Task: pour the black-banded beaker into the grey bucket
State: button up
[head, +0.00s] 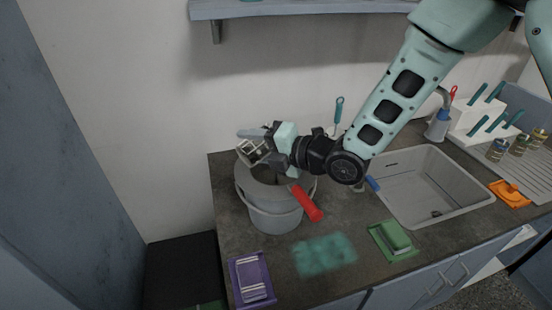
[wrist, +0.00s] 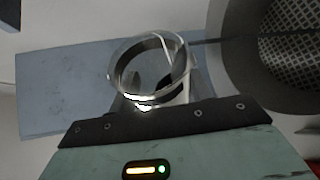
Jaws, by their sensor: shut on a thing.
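The beaker (head: 250,154) is clear, with its round rim showing in the wrist view (wrist: 150,62) and a dark band across its wall. My gripper (head: 262,146) is shut on it and holds it above the back left part of the grey bucket (head: 272,216). The beaker looks tilted in the head view. I cannot make out what is inside it. The bucket stands upright on the counter, with a grey ring on top and a dark opening partly hidden by my gripper. In the wrist view, a dark round rim with mesh (wrist: 292,42) lies to the right of the beaker.
A red handle (head: 307,203) sticks out over the bucket's front right. A purple tray (head: 240,272), a teal patch (head: 324,255) and a green sponge tray (head: 395,240) lie in front. The sink (head: 425,185) is to the right. A shelf (head: 300,9) hangs above.

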jog(key=shift+w+d+r+m, duration=0.1)
jog(key=shift+r+m, duration=0.1)
jog(key=shift+m, duration=0.1)
dwell(1.0)
jog(key=shift+w+d+f+m+y+b, duration=0.1)
jog(key=shift+f+m+y+b, duration=0.2)
jog(key=shift+m+y+b, duration=0.7)
dwell(1.6)
